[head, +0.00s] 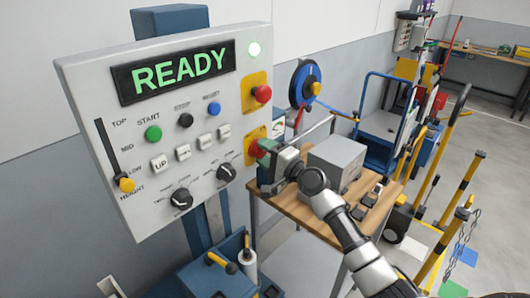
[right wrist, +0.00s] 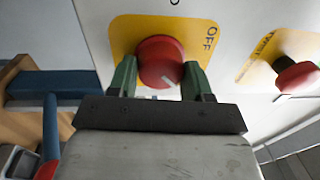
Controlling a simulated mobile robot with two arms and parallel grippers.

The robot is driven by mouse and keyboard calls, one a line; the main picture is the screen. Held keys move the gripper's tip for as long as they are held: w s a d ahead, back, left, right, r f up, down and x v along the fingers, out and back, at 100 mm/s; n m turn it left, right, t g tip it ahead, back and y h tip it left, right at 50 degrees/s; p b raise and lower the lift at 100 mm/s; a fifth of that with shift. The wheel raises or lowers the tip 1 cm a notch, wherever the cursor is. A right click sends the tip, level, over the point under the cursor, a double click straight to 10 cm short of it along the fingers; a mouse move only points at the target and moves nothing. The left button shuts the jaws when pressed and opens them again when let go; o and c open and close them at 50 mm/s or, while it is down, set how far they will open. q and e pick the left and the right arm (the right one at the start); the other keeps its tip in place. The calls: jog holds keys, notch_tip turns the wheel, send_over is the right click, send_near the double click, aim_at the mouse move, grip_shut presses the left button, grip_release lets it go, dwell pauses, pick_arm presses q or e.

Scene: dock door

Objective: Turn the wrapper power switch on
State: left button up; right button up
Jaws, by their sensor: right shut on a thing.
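In the head view, my right gripper (head: 263,153) covers much of the switch at the panel's lower right. My left gripper is not in view.
A red button (head: 262,94) on another yellow plate sits above the switch. Push buttons, two black dials and a yellow-tipped slider (head: 127,185) fill the panel. A wooden table (head: 312,222) with a grey box (head: 337,163) stands behind my right arm.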

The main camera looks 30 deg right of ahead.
jog(key=o, duration=0.9)
jog(key=b+v, duration=0.3)
jog(key=v, duration=0.7)
jog(key=shift+s+d+f, duration=0.1)
jog(key=shift+s+d, duration=0.1)
jog(key=shift+s, duration=0.15)
